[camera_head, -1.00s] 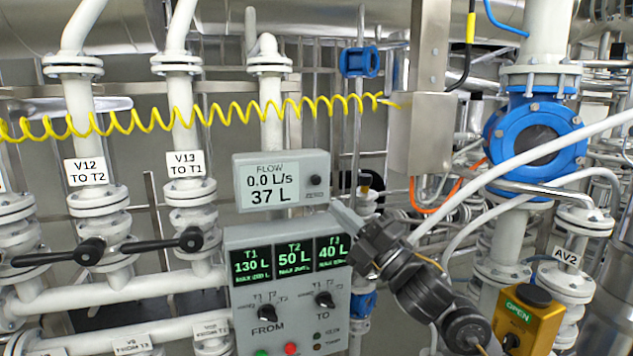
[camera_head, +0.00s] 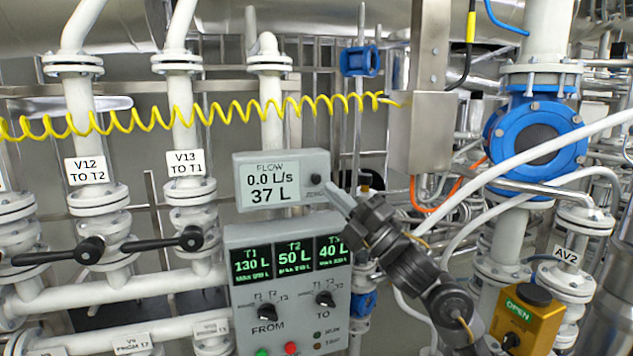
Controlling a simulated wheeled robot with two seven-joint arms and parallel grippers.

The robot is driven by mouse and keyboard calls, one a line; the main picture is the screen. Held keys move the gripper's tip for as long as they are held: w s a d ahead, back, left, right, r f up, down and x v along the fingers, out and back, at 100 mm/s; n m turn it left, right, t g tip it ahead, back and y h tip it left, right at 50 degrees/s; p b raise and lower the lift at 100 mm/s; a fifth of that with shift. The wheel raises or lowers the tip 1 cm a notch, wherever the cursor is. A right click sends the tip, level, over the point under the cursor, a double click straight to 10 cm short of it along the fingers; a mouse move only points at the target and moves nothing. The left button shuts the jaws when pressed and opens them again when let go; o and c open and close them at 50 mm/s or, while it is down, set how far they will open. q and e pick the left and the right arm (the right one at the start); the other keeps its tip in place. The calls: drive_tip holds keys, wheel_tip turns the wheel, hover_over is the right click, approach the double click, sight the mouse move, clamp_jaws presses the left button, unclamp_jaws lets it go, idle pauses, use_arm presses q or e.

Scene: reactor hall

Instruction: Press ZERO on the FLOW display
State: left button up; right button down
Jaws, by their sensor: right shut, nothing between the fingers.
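The FLOW display (camera_head: 250,197) is a grey box on the white pipe, reading 0.0 L/s and 37 L. Its dark ZERO button (camera_head: 316,180) is at the right of its face and shows clear above the gripper tip. My right gripper (camera_head: 334,193) is shut and empty. Its tip is at the lower right corner of the display, just below and right of the button, over the ZERO label. I cannot tell whether the tip touches the box. My left gripper is not in view.
Below the display is the grey panel (camera_head: 235,262) with T1, T2 and T3 readouts and FROM and TO knobs. A yellow coiled cable (camera_head: 225,109) hangs across above. Black-handled valves (camera_head: 90,250) are at left. A yellow OPEN box (camera_head: 540,322) stands at right.

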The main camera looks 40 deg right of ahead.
sight(316, 179)
drive_tip(key=shift+w+d, duration=0.25)
drive_tip(key=shift+w, duration=0.4)
drive_tip(key=shift+w+d, duration=0.2)
drive_tip(key=shift+w, duration=0.5)
drive_tip(key=shift+w+d, duration=0.25)
drive_tip(key=shift+w, duration=0.4)
drive_tip(key=shift+w+b, duration=0.15)
drive_tip(key=shift+b, duration=0.15)
idle(0.4)
drive_tip(key=shift+w+d, duration=0.15)
drive_tip(key=shift+w, duration=0.1)
drive_tip(key=shift+w+d, duration=0.15)
drive_tip(key=shift+w, duration=0.3)
idle(0.7)
drive_tip(key=shift+s, duration=0.2)
drive_tip(key=shift+s+a, duration=0.3)
drive_tip(key=shift+s, duration=0.4)
